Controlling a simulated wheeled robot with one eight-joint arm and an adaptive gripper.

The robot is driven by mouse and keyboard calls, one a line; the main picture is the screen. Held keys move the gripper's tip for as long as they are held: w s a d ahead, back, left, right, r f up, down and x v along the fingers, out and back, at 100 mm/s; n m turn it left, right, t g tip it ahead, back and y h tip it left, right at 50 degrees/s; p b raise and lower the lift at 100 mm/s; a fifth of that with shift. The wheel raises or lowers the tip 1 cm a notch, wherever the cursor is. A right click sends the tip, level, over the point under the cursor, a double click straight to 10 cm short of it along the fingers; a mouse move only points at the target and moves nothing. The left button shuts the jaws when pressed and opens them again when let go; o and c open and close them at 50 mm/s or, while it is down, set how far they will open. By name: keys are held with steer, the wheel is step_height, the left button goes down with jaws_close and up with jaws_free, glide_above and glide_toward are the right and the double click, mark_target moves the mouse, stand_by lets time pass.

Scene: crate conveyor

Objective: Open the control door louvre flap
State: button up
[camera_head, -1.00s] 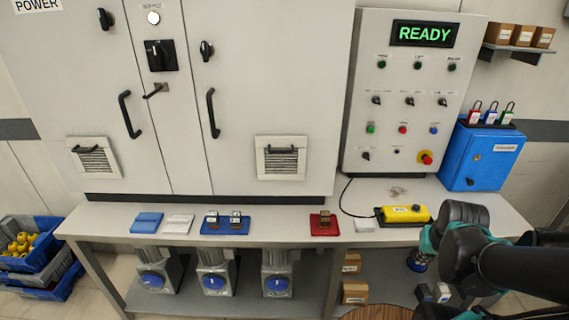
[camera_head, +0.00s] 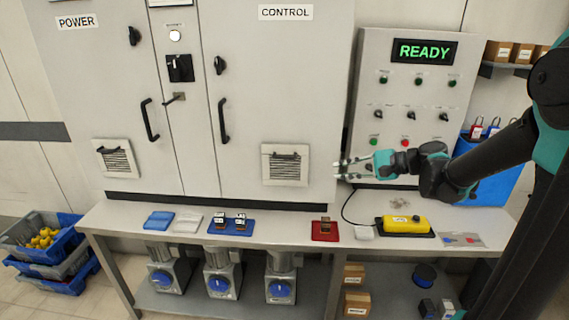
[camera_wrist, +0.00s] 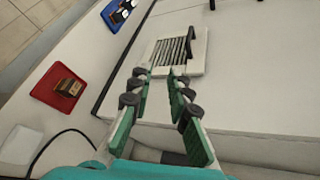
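The control door (camera_head: 281,90) is shut, with a CONTROL label at its top. Its louvre flap (camera_head: 285,168) is a pale square low on the door with dark slats and a dark handle along its upper part. In the wrist view the louvre flap (camera_wrist: 175,52) lies ahead of the fingertips, with its dark handle on the right side. My gripper (camera_head: 338,170) is to the right of the flap, pointing left towards it and apart from it. In the wrist view my gripper (camera_wrist: 160,73) has its two green-padded fingers spread, with nothing between them.
The bench (camera_head: 270,227) runs below the doors, with a red tray (camera_head: 325,238), a blue tray (camera_head: 212,230) and a yellow pendant (camera_head: 404,224) on it. The READY panel (camera_head: 362,85) stands behind my arm. The control door's black pull handle (camera_head: 223,120) is left of the flap.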

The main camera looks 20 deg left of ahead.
mark_target(290, 158)
steer(key=shift+m+g+y, duration=0.3)
steer(key=shift+m+y, duration=0.1)
steer(key=shift+y, duration=0.5)
steer(key=r+x, duration=0.1)
steer(key=x, duration=0.5)
steer(key=r+x, duration=0.1)
steer(key=x, duration=0.5)
steer(key=w+r+x, duration=0.1)
steer(key=x, duration=0.5)
steer(key=shift+a+r, duration=0.3)
steer(key=shift+a, duration=0.4)
jaws_close()
